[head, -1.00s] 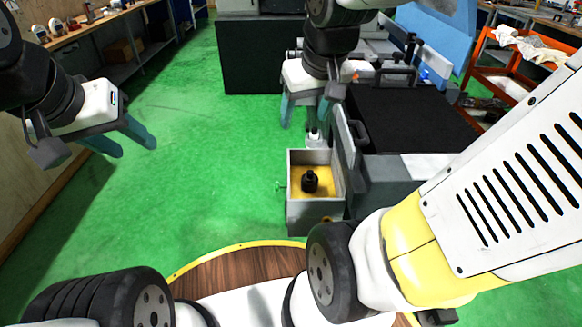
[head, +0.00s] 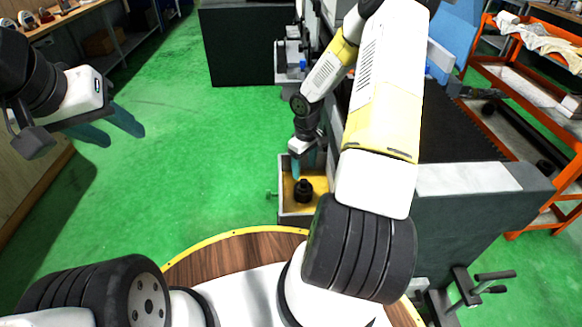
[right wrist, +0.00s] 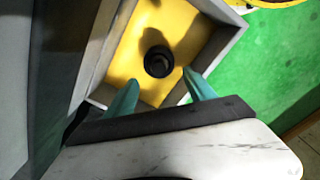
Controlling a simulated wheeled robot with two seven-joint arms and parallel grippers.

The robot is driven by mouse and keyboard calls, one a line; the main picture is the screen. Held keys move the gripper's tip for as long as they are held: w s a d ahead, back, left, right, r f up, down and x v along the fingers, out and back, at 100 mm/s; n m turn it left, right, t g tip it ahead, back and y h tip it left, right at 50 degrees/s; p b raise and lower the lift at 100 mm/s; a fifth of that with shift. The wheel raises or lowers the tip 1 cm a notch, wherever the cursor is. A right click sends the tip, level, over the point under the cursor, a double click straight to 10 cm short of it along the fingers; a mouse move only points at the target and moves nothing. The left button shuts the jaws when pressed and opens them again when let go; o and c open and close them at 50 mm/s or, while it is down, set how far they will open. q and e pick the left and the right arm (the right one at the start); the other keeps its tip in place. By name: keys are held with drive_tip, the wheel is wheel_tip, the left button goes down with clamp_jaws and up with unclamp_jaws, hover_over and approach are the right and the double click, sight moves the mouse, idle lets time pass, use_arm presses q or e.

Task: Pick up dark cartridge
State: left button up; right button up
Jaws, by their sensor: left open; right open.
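The dark cartridge (head: 303,190) stands on the yellow floor of a small grey open-topped box (head: 298,219). In the right wrist view the cartridge (right wrist: 159,61) is a black round piece with a hollow top, and the box wall (right wrist: 218,45) surrounds it. My right gripper (head: 304,170) is at the box, on its far side in the head view. Its teal fingers (right wrist: 162,92) are open and point toward the cartridge with nothing between them. I cannot tell the exact height gap. My left gripper (head: 122,132) is open and empty, over the green floor at the left.
The grey machine (head: 480,200) stands directly right of the box. An orange cart (head: 520,130) is at the far right and a workbench (head: 60,20) at the far left. The green floor (head: 190,150) left of the box is clear.

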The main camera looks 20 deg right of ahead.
sight(304, 181)
drive_tip(key=f, duration=0.8)
drive_tip(key=shift+w+d+f, duration=0.15)
drive_tip(key=shift+w, duration=0.05)
clamp_jaws()
